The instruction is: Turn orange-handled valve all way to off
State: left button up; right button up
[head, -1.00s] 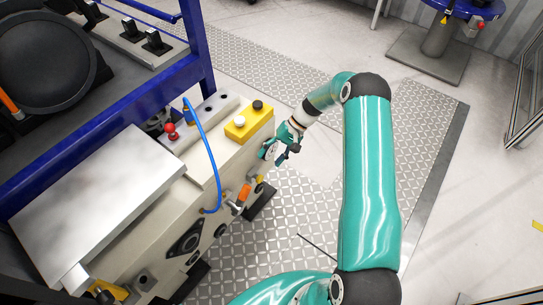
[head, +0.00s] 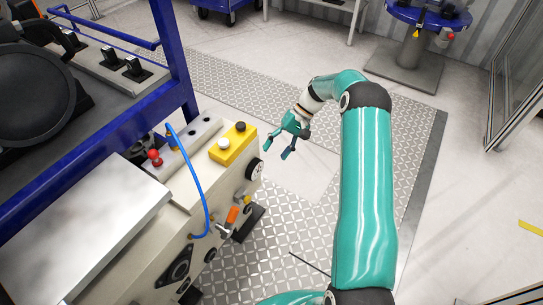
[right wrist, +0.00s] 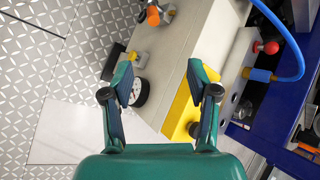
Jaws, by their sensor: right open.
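The orange-handled valve (head: 233,215) sits on the side of the beige drive unit (head: 140,245), low and near its right end. It also shows in the right wrist view (right wrist: 154,16) at the top, beyond my fingertips. My right gripper (head: 279,151) is open and empty, in the air to the right of the unit's end and apart from the valve. In the right wrist view its two fingers (right wrist: 165,85) are spread, with the unit's corner seen between them. My left gripper is not in view.
A yellow box (head: 233,145) with a white and a black button sits on the unit. A blue hose (head: 201,185) arches down beside the valve. A round gauge (right wrist: 139,92) and a small yellow-handled fitting (right wrist: 138,58) are near my fingers.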

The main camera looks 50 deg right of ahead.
jog(key=shift+c, duration=0.2)
jog(key=shift+c, duration=1.3)
jog(key=shift+n+g+h, duration=0.5)
jog(key=shift+g+h, duration=0.1)
jog(key=shift+g, duration=0.1)
jog(key=a+f, duration=0.5)
jog(key=a, duration=0.1)
jog(key=a+f, duration=0.3)
jog(key=a, duration=0.1)
jog(key=shift+f, duration=0.3)
grip_shut()
jog(key=s+a+f+n+h, duration=0.1)
jog(key=s+a+f, duration=0.15)
jog(key=a, duration=0.25)
jog(key=s+a+f+n, duration=0.1)
jog(key=a+f, duration=0.2)
jog(key=a, duration=0.2)
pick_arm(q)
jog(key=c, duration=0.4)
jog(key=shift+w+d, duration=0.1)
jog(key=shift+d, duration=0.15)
pick_arm(e)
jog(key=s+a+f+n+h, duration=0.1)
jog(key=s+a+n, duration=0.2)
jog(key=s+a, duration=0.9)
jog(key=shift+s+a+f+h, duration=0.25)
jog(key=shift+s+a+h, duration=0.1)
jog(key=shift+a, duration=0.6)
jog(key=shift+s, duration=0.1)
